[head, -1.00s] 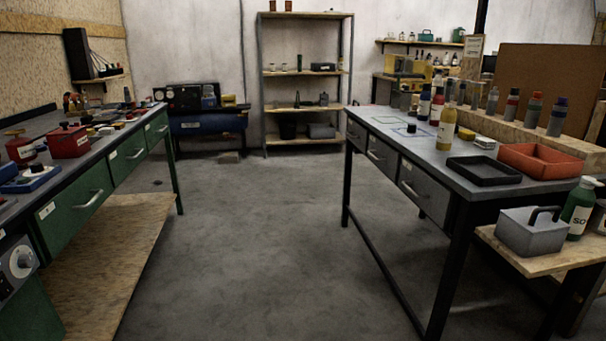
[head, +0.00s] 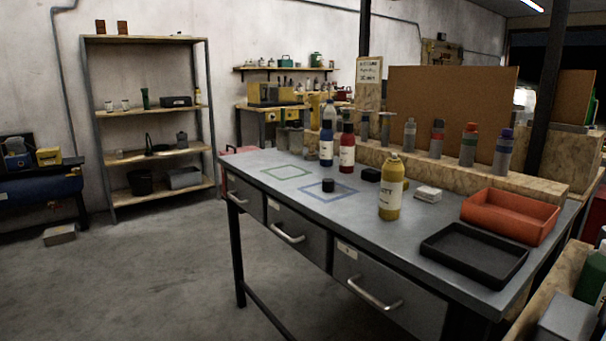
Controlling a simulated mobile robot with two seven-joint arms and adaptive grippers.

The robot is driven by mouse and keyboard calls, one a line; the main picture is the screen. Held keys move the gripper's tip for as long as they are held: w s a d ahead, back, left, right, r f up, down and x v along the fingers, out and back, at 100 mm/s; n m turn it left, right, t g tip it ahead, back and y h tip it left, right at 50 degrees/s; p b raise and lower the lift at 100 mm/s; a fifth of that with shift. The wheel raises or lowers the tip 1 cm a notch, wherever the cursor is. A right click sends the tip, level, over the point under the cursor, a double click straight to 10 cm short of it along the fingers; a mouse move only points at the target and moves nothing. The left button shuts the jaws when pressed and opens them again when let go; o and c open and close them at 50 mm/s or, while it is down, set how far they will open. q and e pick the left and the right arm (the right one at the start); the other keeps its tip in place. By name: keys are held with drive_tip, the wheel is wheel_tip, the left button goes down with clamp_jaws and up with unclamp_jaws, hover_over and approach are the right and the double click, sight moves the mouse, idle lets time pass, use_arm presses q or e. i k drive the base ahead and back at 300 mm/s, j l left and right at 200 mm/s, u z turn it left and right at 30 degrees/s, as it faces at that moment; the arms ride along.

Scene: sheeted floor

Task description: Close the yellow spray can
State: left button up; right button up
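The yellow spray can (head: 390,192) stands upright on the grey workbench (head: 252,165), right of the bench's middle. Its top shows a narrow pale nozzle without a cap over it. A small black cap (head: 328,185) sits inside a blue square outline (head: 349,194) on the bench, left of the can. Another dark small object (head: 371,175) lies just behind the can, with a label-like face; I cannot tell what it is. Neither of my grippers is in the head view.
A black tray (head: 430,244) and an orange tray (head: 548,231) stand right of the can. Blue and red bottles (head: 347,150) stand behind it, with several more on a wooden ledge. A green square outline (head: 268,172) is empty.

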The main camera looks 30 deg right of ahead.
sight(391, 184)
drive_tip(key=i+z, duration=0.25)
drive_tip(key=i, duration=0.25)
drive_tip(key=i+j+z, duration=0.25)
drive_tip(key=i, duration=0.2)
drive_tip(key=i+j+z, duration=0.3)
drive_tip(key=i, duration=0.15)
drive_tip(key=i+j+z, duration=1.05)
drive_tip(key=j, duration=0.15)
drive_tip(key=k+l+z, duration=0.1)
drive_tip(key=z, duration=0.2)
drive_tip(key=k+l+z, duration=0.25)
drive_tip(key=i+u, duration=0.25)
drive_tip(key=j+u, duration=0.35)
drive_tip(key=i+l, duration=0.05)
